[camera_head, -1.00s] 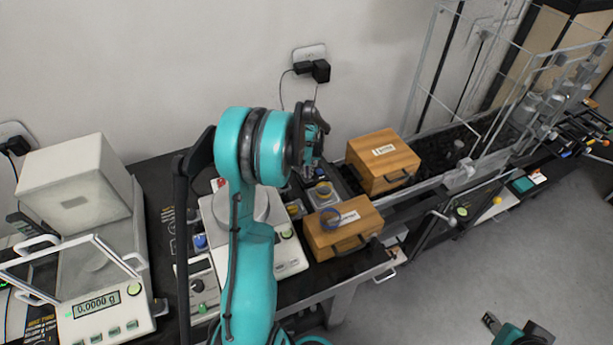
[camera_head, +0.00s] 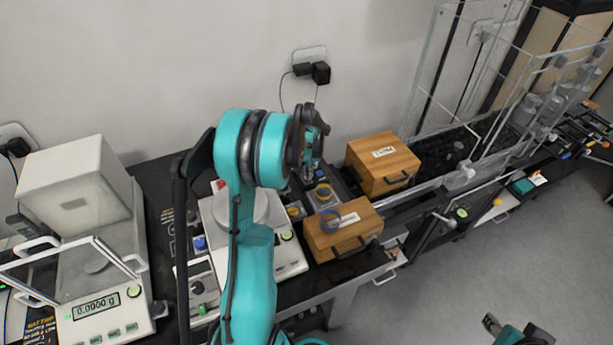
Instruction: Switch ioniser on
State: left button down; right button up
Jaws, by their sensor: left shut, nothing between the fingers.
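A small pale grey unit with a dark knob and a green part (camera_head: 198,288) stands at the table's front edge, left of my left forearm; it may be the ioniser, but I cannot read a name on it. My arm partly covers it. My left gripper (camera_head: 314,168) is shut and empty, pointing down over the back of the table among small items, behind the front wooden box. Its fingertips are small and partly hidden, so I cannot tell whether they touch anything. A teal and dark part of my right arm shows at the bottom right; its fingers are not clear.
An analytical balance (camera_head: 110,305) reading 0.0000 g stands at the left. A second balance (camera_head: 291,262) lies partly behind my arm. A clear-walled enclosure (camera_head: 425,75) lies beyond.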

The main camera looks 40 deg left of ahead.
pick_arm(q)
jog(key=shift+r+p, duration=1.7)
jog(key=shift+r, duration=1.25)
